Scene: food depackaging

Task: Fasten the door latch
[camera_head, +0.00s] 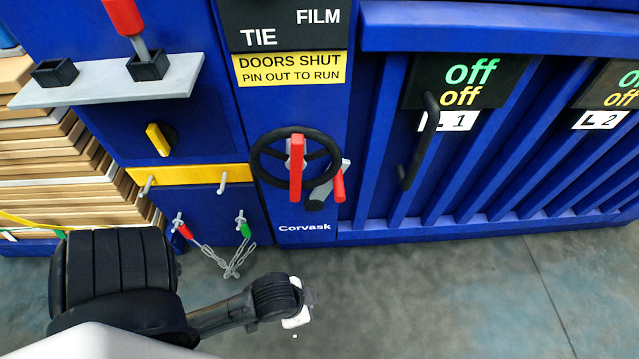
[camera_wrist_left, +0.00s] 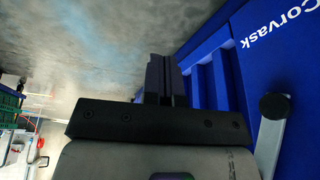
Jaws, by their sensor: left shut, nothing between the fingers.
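On the blue machine, a black handwheel (camera_head: 258,152) with an upright red grip (camera_head: 296,168) is mounted on the post beside the door. Just right of it is a grey lever (camera_head: 322,190) with a red grip (camera_head: 339,186) and a black round end; this looks like the door latch. A grey bar with a black round end (camera_wrist_left: 275,106), probably the same lever, shows at the right in the left wrist view. My left gripper (camera_wrist_left: 165,78) is shut and empty, apart from the bar. In the head view my left arm's end is low, before the machine; the fingers are not clear there. My right gripper is not visible.
The ribbed blue door (camera_head: 460,190) has a black vertical handle (camera_head: 416,145). Chains (camera_head: 232,262) with red and green clips hang at the panel's bottom left. A grey shelf (camera_head: 105,88) juts out at upper left. Bare floor (camera_head: 430,300) lies in front.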

